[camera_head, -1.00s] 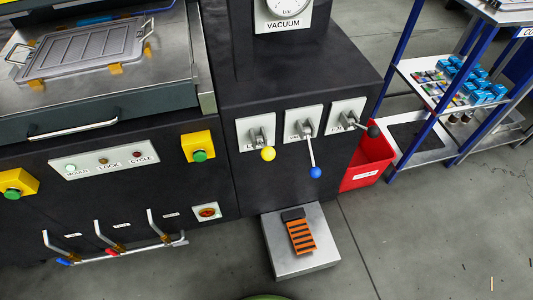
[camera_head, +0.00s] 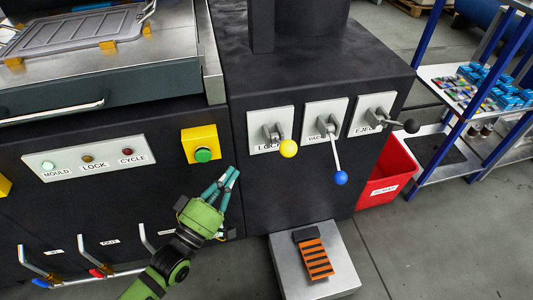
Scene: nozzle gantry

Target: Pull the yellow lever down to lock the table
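The yellow lever (camera_head: 289,149) has a round yellow knob and a short metal arm. It sits on the left plate (camera_head: 262,136) of three on the dark cabinet, with a partly covered label below its pivot. Its arm points out toward me, and the knob shows just right of the pivot. My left gripper (camera_head: 234,170), green with teal fingers, is in front of the cabinet, left of and below the yellow knob and apart from it. Its fingers come together at the tips with nothing between them. My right gripper is not in view. The table (camera_head: 152,55) is at the upper left.
A blue-knobbed lever (camera_head: 340,178) hangs down right of the yellow one; a black-knobbed lever (camera_head: 411,126) points right. A yellow box with a green button (camera_head: 202,154) is just above left of my gripper. A foot pedal (camera_head: 314,259) and red bin (camera_head: 388,174) stand below.

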